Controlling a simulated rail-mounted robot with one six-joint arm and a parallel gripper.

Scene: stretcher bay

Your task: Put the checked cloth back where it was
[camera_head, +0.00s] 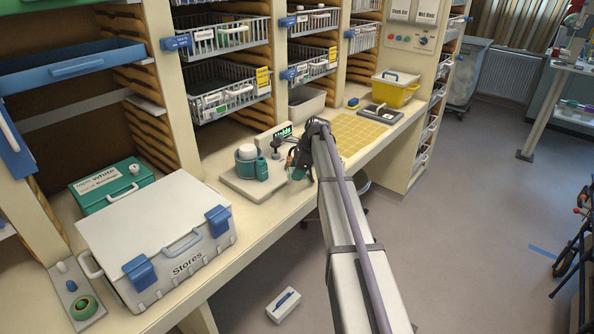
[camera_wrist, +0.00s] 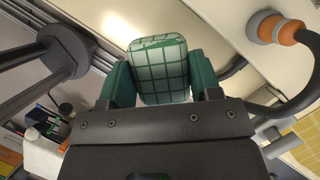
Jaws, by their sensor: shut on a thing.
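The checked cloth (camera_wrist: 160,70), green and white with dark green grid lines, is folded into a rounded block. In the wrist view it sits between the two green fingers of my gripper (camera_wrist: 160,82), which is shut on it. In the head view my gripper (camera_head: 298,171) is over the worktop, just right of a green holder with a white round top. The cloth cannot be made out clearly there, as my arm and wrist cover much of that spot. Whether it touches the worktop cannot be told.
The green holder (camera_head: 249,166) stands on a pale base by a small lit display (camera_head: 283,131). A yellow gridded mat (camera_head: 362,134) lies to the right, before a yellow bin (camera_head: 394,90). A white Stores box (camera_head: 158,245) and green case (camera_head: 110,187) fill the left.

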